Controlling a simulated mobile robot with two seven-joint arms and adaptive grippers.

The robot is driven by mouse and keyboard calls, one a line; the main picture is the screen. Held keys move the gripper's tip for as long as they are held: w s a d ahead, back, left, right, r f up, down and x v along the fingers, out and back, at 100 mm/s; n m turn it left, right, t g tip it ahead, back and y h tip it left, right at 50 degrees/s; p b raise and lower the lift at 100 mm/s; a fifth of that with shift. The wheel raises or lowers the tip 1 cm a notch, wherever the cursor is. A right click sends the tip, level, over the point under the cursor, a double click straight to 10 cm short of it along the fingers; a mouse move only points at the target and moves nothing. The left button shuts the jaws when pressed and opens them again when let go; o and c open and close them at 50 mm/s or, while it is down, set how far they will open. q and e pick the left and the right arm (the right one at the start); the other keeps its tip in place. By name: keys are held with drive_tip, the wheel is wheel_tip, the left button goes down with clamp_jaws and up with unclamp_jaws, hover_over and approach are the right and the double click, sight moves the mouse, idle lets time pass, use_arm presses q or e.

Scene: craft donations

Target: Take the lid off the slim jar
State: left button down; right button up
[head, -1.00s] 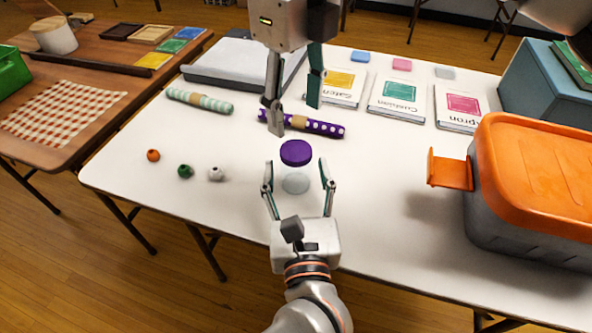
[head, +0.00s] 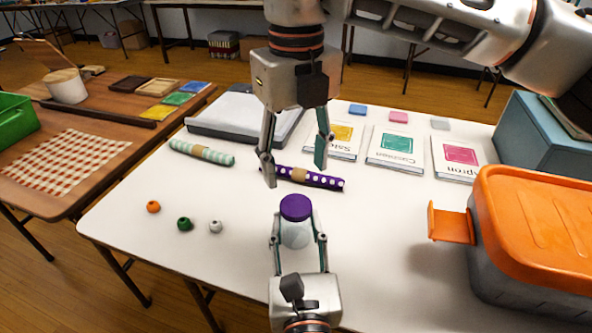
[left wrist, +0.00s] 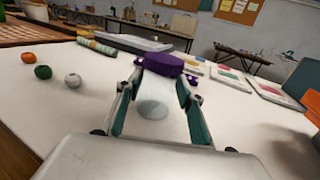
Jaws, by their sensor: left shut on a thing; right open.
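The slim jar (head: 296,235) is pale and translucent, with a purple lid (head: 295,208) on top. It stands upright near the front middle of the white table. In the left wrist view the jar (left wrist: 153,108) is between the fingers, its lid (left wrist: 163,64) above them. My left gripper (head: 297,241) is shut on the jar's body from the front, below the lid. My right gripper (head: 294,176) is open and empty, pointing down above and slightly behind the lid, apart from it.
A purple dotted roll (head: 318,180) lies behind the jar, and a mint striped roll (head: 201,152) further left. Orange (head: 153,207), green (head: 184,224) and white (head: 215,227) beads lie left. A grey bin with an orange lid (head: 535,215) stands right. The white table (head: 385,265) is clear between jar and bin.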

sight(296, 204)
drive_tip(key=m, duration=2.1)
drive_tip(key=shift+m, duration=0.3)
drive_tip(key=m, duration=0.5)
drive_tip(key=shift+m, duration=0.3)
drive_tip(key=shift+f, duration=4.05)
